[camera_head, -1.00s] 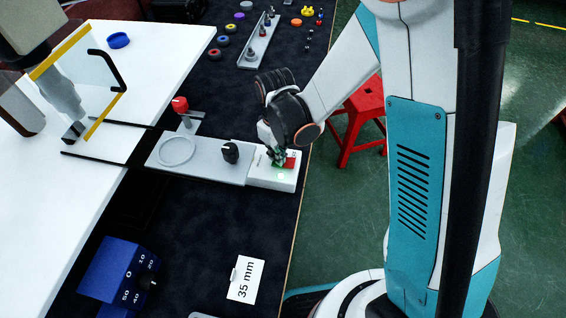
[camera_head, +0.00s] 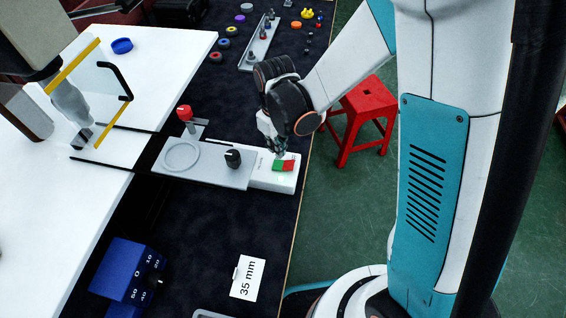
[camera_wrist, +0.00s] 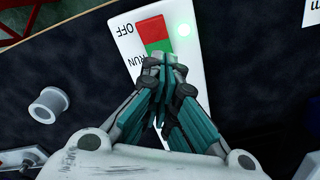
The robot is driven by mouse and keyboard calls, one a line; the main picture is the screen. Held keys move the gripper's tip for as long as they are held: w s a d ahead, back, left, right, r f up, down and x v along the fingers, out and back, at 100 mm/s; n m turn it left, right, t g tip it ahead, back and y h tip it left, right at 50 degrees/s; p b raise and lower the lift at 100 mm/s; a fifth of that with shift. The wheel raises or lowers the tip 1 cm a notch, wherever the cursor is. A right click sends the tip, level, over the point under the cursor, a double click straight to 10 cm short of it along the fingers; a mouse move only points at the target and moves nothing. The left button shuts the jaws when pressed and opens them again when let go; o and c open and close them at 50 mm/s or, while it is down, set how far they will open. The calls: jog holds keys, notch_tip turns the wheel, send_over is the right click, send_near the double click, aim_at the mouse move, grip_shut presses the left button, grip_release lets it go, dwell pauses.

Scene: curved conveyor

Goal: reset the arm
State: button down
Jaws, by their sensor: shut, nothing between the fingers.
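My gripper (camera_head: 277,148) is shut and empty, above the white switch box at the right end of the grey plate. In the wrist view my gripper's fingertips (camera_wrist: 160,62) meet in front of the box. The white switch box (camera_head: 262,183) carries a green and red rocker switch (camera_head: 283,165), which shows clear of the fingers in the head view.
A blue dial box (camera_head: 122,268) and a "35 mm" card (camera_head: 246,278) lie nearer. A red stool (camera_head: 365,105) stands right of the table. Small parts lie at the back.

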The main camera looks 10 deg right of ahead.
jog(key=shift+r+p, duration=0.3)
jog(key=shift+r, duration=0.4)
